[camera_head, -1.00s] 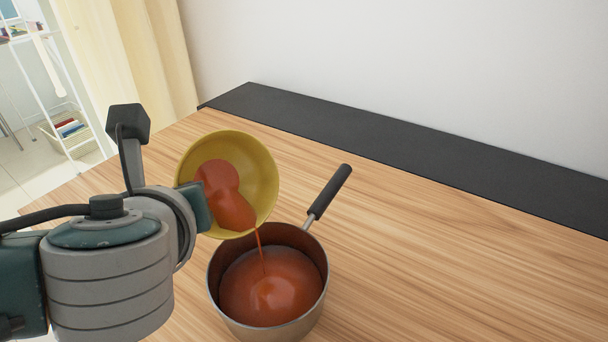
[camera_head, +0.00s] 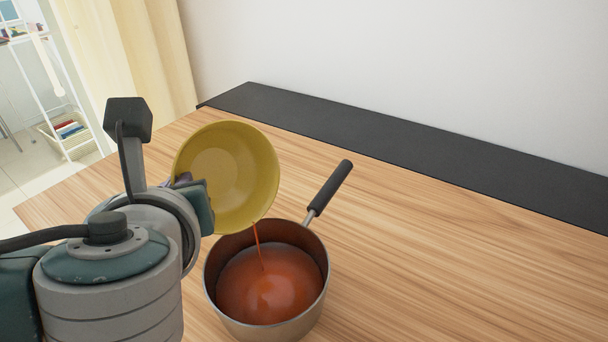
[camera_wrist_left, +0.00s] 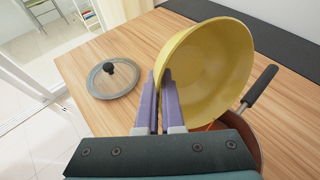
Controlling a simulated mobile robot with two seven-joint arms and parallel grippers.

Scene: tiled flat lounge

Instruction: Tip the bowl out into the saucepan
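The yellow bowl (camera_head: 236,175) is tipped steeply over the saucepan, its inside facing me and looking almost clear. A thin stream of red-orange sauce (camera_head: 257,242) runs from its lower rim into the pan. The saucepan (camera_head: 285,328) stands upright on the table with red sauce (camera_head: 268,284) inside and its black handle pointing back right. My left gripper (camera_head: 190,186) is shut on the bowl's left rim; its purple fingers show in the left wrist view (camera_wrist_left: 163,98). The bowl hides part of the saucepan there. My right gripper is not in view.
A glass lid (camera_wrist_left: 113,80) with a black knob lies on the wooden table (camera_head: 440,270) in the left wrist view. A dark strip (camera_head: 400,145) runs along the wall at the back. The table right of the saucepan is clear.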

